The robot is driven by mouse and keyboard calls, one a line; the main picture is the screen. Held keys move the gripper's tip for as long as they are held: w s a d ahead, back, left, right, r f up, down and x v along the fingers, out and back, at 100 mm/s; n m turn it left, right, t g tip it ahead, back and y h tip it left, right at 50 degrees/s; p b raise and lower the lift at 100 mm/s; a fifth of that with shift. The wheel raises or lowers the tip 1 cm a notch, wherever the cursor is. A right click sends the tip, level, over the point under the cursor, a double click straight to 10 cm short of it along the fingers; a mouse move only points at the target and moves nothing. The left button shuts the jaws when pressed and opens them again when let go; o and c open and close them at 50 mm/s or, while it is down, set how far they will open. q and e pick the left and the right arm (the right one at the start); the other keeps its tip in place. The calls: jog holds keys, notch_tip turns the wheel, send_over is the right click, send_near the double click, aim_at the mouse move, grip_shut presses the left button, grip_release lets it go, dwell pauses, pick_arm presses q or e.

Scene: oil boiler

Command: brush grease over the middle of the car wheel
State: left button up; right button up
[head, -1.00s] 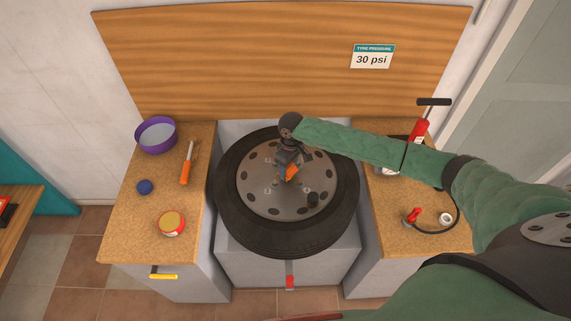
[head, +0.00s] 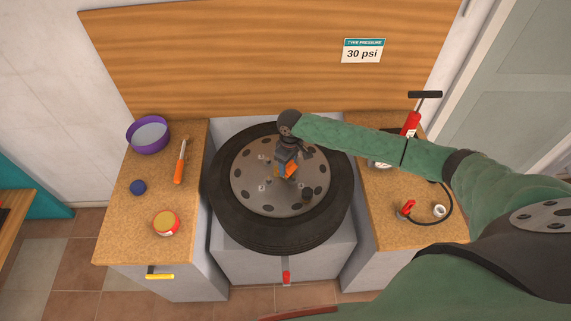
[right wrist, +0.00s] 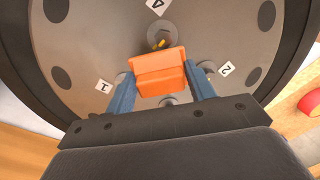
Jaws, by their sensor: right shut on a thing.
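The car wheel lies flat, with a black tyre (head: 230,222) and a grey metal disc (head: 250,180) with dark round holes and bolts. My right gripper (head: 287,172) is over the middle of the disc. It is shut on an orange tool (right wrist: 157,75), held between its blue fingers in the right wrist view. A small yellowish tip shows beyond the tool, near a bolt; whether it touches the disc I cannot tell. The numbered labels 1, 2 and 4 show on the disc. An open red tin (head: 166,223) with tan contents stands on the left counter. My left gripper is not in view.
The left counter (head: 125,240) also holds a purple bowl (head: 148,135), an orange-handled tool (head: 180,162) and a dark blue ball-like thing (head: 138,187). On the right counter are a red pump (head: 411,124), a hose with a red end (head: 406,208) and a white ring (head: 439,210).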

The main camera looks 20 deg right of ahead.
jog(key=shift+w+a, duration=0.2)
jog(key=shift+a, duration=0.4)
jog(key=shift+w+a, duration=0.15)
jog(key=shift+a, duration=0.45)
jog(key=shift+s+d, duration=0.15)
jog(key=shift+d, duration=0.4)
jog(key=shift+s+d, duration=0.15)
jog(key=shift+d, duration=0.4)
jog(key=shift+w+a+f, duration=0.1)
jog(key=shift+w+a, duration=0.05)
jog(key=shift+a, duration=0.45)
jog(key=shift+w+a, duration=0.1)
jog(key=shift+a, duration=0.45)
jog(key=shift+s+d, duration=0.15)
jog(key=shift+d, duration=0.45)
jog(key=shift+s+d, duration=0.15)
jog(key=shift+d, duration=0.45)
jog(key=shift+w+a, duration=0.2)
jog(key=shift+a, duration=0.4)
jog(key=shift+r, duration=3.65)
